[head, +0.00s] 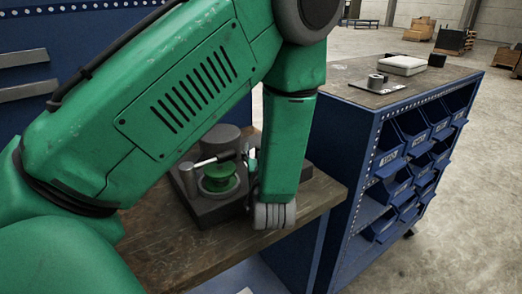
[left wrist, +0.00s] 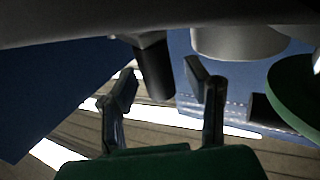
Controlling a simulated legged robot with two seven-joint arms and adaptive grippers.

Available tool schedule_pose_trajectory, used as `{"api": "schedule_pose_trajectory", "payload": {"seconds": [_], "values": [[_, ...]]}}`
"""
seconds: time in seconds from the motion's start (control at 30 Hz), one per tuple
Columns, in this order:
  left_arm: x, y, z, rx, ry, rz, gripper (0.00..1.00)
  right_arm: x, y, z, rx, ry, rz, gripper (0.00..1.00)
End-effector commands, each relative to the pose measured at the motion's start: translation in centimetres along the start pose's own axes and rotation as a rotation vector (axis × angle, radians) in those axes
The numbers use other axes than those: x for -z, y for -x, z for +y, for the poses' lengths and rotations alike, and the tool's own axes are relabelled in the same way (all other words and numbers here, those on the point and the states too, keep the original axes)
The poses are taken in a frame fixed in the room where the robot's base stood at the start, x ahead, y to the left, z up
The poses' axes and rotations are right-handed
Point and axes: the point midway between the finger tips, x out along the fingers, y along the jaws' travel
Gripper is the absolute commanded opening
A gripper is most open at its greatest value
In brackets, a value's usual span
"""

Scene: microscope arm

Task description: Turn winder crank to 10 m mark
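The winder (head: 205,205) sits on the wooden bench, with a dark grey base, a green spool (head: 218,178) and a light grey crank bar (head: 205,160) above it. The length marks cannot be read. My left arm's wrist hangs over the winder's right side and hides part of it. In the left wrist view my left gripper (left wrist: 162,88) has its two fingers spread apart. A dark cylinder (left wrist: 155,68), perhaps the crank's handle, shows between the fingertips, with no clear contact. A green disc (left wrist: 293,92) shows at the right edge. My right gripper is not in view.
The wooden bench top (head: 160,245) has a front edge close to my wrist. A blue cabinet (head: 385,150) with several bins stands to the right, with a pale case (head: 403,65) and small dark items on top. My left arm covers much of the head view.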

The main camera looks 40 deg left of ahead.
Motion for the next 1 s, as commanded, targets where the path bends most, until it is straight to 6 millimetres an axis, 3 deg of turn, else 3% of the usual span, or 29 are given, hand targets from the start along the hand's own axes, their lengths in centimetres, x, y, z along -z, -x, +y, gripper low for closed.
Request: {"api": "schedule_pose_trajectory", "payload": {"seconds": [0.13,0.27,0.7,1.0], "values": [[0.0,0.4,0.0,0.0,0.0,0.001,0.43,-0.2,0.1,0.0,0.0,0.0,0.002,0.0],[0.0,2.1,0.1,-0.002,-0.001,0.0,0.43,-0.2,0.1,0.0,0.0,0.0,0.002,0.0],[-0.1,10.6,0.2,-0.003,-0.001,-0.001,0.43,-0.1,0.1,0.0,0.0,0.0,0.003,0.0],[-0.1,12.0,0.1,0.0,-0.001,0.0,0.43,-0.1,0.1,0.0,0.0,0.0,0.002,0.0]]}}
